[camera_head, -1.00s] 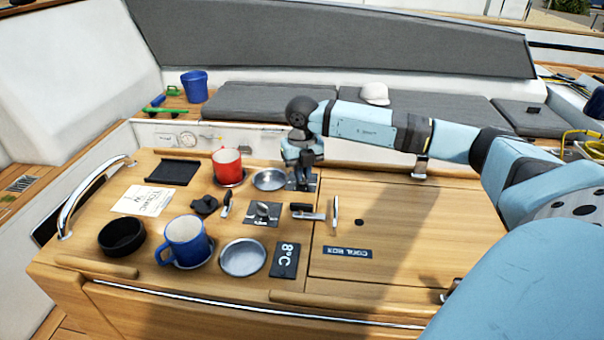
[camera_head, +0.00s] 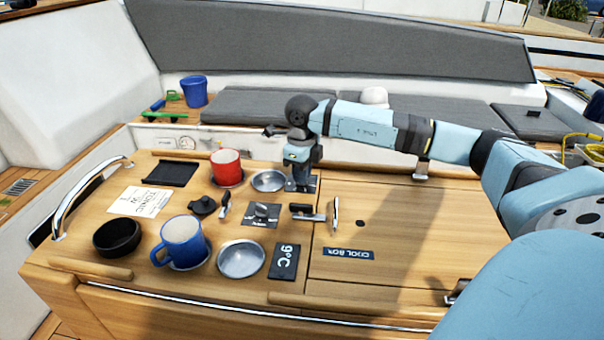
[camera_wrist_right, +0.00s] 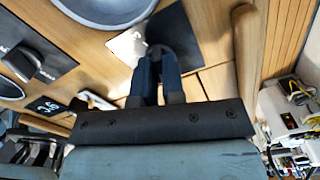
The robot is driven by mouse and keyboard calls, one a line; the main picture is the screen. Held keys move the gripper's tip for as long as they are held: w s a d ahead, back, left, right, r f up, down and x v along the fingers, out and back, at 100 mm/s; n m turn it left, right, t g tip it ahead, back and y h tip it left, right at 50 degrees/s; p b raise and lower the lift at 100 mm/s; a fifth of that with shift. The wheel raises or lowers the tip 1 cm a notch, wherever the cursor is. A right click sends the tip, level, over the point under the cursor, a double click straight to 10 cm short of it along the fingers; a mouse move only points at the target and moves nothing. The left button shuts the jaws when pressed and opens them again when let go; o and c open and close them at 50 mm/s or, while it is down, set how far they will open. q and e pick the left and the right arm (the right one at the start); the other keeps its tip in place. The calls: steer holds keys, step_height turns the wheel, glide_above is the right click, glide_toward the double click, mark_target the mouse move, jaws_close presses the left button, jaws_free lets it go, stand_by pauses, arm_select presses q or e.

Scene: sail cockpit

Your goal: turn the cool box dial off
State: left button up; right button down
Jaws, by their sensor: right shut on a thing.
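My right gripper (camera_head: 302,178) points down at a dark square plate (camera_head: 312,187) on the wooden counter, behind the small lever. It also shows in the right wrist view (camera_wrist_right: 160,62), its blue fingers close together on a dark dial (camera_wrist_right: 172,34) standing on that plate (camera_wrist_right: 128,46). The fingers hide much of this dial, and its marking cannot be read. A second dial (camera_head: 262,210) stands untouched on its own dark plate nearer the front. A dark display (camera_head: 284,261) reads 9°C. A label (camera_head: 348,254) reads COOL BOX. My left gripper is out of view.
A metal bowl (camera_head: 268,181) and red mug (camera_head: 227,167) stand close left of my gripper. A handled lever (camera_head: 308,213) lies just in front. A blue mug (camera_head: 183,241), another bowl (camera_head: 241,259) and black dish (camera_head: 117,236) are nearer the front. The lid area right is clear.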

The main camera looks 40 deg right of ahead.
steer(key=shift+n, duration=0.3)
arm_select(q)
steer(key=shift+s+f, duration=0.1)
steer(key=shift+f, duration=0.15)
arm_select(e)
steer(key=c, duration=1.2)
jaws_free()
steer(key=shift+r, duration=0.2)
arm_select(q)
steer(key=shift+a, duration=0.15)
arm_select(e)
step_height(320, 180, up, 13)
steer(key=shift+r, duration=0.2)
